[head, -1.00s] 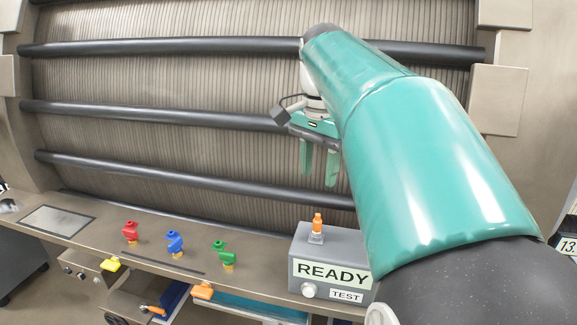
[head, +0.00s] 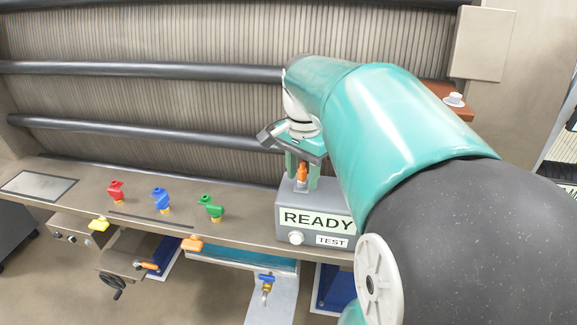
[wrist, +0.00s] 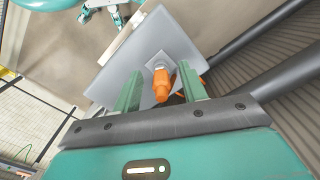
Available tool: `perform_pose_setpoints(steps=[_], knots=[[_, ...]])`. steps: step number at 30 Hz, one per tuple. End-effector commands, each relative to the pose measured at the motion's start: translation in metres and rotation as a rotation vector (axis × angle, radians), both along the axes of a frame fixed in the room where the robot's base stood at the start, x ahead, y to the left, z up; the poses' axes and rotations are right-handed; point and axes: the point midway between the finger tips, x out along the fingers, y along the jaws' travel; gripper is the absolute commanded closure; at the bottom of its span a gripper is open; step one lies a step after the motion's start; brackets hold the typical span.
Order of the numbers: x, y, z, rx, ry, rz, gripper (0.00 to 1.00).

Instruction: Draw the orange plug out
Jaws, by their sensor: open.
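The orange plug (head: 302,173) stands upright in the top of the grey READY box (head: 290,215). In the wrist view the orange plug (wrist: 162,83) shows in front of the fingers, with a pale collar at its base on the grey box top (wrist: 185,45). My gripper (head: 301,180) is open above the box, with one green finger on either side of the plug in the head view. In the wrist view my gripper (wrist: 160,88) has the plug in the gap between its fingertips. I cannot tell whether either finger touches it.
Red (head: 116,191), blue (head: 161,199) and green (head: 210,207) handles stand on the ledge left of the box. Yellow (head: 99,224) and orange (head: 192,244) handles sit along its front edge. Dark horizontal bars (head: 150,133) cross the ribbed stack behind.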

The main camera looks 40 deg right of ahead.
Motion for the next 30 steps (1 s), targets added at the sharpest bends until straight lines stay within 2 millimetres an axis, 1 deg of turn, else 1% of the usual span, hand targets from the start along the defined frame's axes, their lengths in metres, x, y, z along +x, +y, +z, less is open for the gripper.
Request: perform_pose_setpoints(steps=[8,9,11,12,15,19,20,21,22,30], knots=[[0.0012,0.0001,-0.0024,0.000,0.000,0.000,0.58],[0.0011,0.0000,-0.0023,0.000,0.000,0.000,0.62],[0.0011,0.0000,-0.0023,0.000,0.000,0.000,0.73],[0.0011,0.0000,-0.0023,0.000,0.000,0.000,0.81],[0.0010,0.0000,-0.0022,0.000,0.000,0.000,1.00],[0.0009,-0.0001,-0.0022,-0.001,0.000,0.000,1.00],[0.0009,-0.0001,-0.0021,-0.001,0.000,0.000,0.88],[0.0008,-0.0001,-0.0021,-0.001,0.000,0.000,0.96],[0.0008,-0.0001,-0.0021,-0.001,0.000,0.000,1.00],[0.0009,-0.0003,0.0013,-0.001,0.000,0.000,1.00]])
